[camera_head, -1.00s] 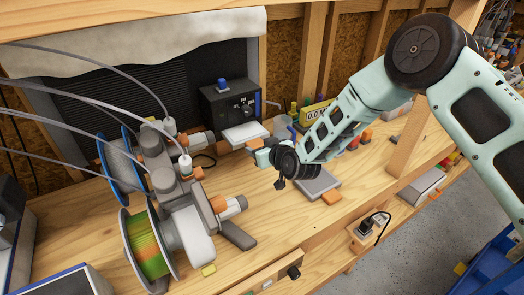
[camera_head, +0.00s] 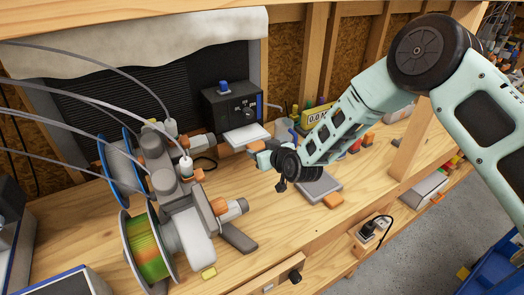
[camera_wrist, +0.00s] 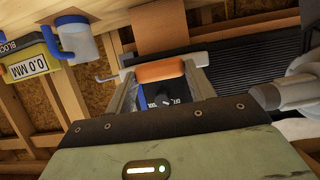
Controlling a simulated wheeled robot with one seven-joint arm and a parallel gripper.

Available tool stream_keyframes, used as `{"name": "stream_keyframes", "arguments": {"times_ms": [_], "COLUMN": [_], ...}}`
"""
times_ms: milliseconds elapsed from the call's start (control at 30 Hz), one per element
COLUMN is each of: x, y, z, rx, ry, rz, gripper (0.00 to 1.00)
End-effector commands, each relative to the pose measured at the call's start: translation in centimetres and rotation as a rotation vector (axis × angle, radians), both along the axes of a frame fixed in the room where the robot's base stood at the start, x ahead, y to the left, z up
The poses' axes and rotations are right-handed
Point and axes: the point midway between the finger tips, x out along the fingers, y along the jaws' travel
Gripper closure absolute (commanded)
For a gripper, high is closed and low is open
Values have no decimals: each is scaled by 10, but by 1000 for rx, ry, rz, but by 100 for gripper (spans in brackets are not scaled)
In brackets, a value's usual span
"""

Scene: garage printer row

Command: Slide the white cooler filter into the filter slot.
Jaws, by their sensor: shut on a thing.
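The white cooler filter (camera_head: 247,133) is a flat white slab at the front of the black cooler box (camera_head: 231,106). An orange grip tab (camera_head: 253,148) is at its near edge. My gripper (camera_head: 265,156) is shut on this tab. In the wrist view, the orange tab (camera_wrist: 160,71) sits between my two fingers, with the white edge of the filter (camera_wrist: 221,57) beyond it. The filter's far edge meets the box front in the head view. The slot opening is hidden, and I cannot tell how far in the filter is.
Spools (camera_head: 150,246) and grey motor units stand left of the filter. A dark cable loops behind it. A blue-handled cup (camera_wrist: 75,42) and a yellow gauge reading 0.0 MM (camera_wrist: 32,65) are nearby.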

Motion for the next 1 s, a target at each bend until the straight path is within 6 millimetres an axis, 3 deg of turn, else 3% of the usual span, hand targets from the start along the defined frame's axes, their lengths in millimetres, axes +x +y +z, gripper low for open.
{"name": "stream_keyframes", "arguments": {"times_ms": [1000], "x": [35], "y": [24], "z": [-1], "rx": [1], "ry": [-1], "rz": [0], "gripper": [70]}}
